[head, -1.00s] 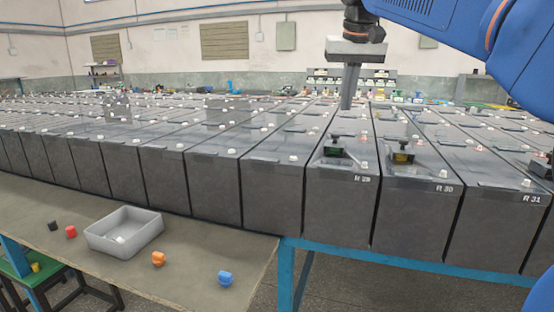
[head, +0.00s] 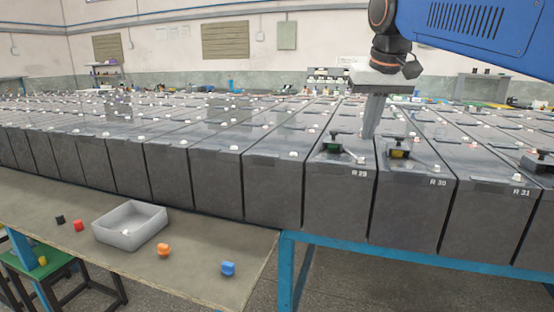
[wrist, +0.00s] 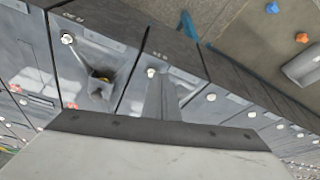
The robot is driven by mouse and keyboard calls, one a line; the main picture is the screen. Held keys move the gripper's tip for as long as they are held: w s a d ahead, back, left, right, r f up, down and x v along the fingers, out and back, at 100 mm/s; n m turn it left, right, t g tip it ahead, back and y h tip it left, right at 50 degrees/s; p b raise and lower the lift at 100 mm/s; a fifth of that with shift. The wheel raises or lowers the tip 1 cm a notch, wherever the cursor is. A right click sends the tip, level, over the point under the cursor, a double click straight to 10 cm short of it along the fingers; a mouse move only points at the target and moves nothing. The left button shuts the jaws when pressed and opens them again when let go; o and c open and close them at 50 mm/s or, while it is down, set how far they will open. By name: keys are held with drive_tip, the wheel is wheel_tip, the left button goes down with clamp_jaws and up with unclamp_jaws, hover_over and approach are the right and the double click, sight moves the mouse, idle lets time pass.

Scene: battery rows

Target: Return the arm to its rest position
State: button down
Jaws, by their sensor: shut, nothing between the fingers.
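My gripper (head: 371,125) hangs from the blue arm at the upper right of the head view, its grey fingers together and pointing down over the batteries near R 29 and R 30. Nothing is held in it. In the wrist view the shut fingers (wrist: 160,98) point over the battery tops. Battery R 29 (head: 336,196) carries a black fitting with a green part (head: 333,147). Battery R 30 (head: 410,210) carries one with a yellow part (head: 398,153). Whether the fingertips touch anything cannot be told.
Battery R 31 (head: 490,222) stands at right. Open air lies above the rows.

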drive_tip(key=s+d+f, duration=0.2)
drive_tip(key=s+f, duration=0.6)
drive_tip(key=f, duration=0.2)
drive_tip(key=s+d+f, duration=0.3)
drive_tip(key=s+f, duration=0.6)
drive_tip(key=f, duration=0.2)
drive_tip(key=s+d+f, duration=0.2)
drive_tip(key=s+f, duration=0.6)
drive_tip(key=f, duration=0.3)
drive_tip(key=shift+s+d+f+t, duration=0.2)
drive_tip(key=shift+s+d+t, duration=0.1)
drive_tip(key=shift+t, duration=0.1)
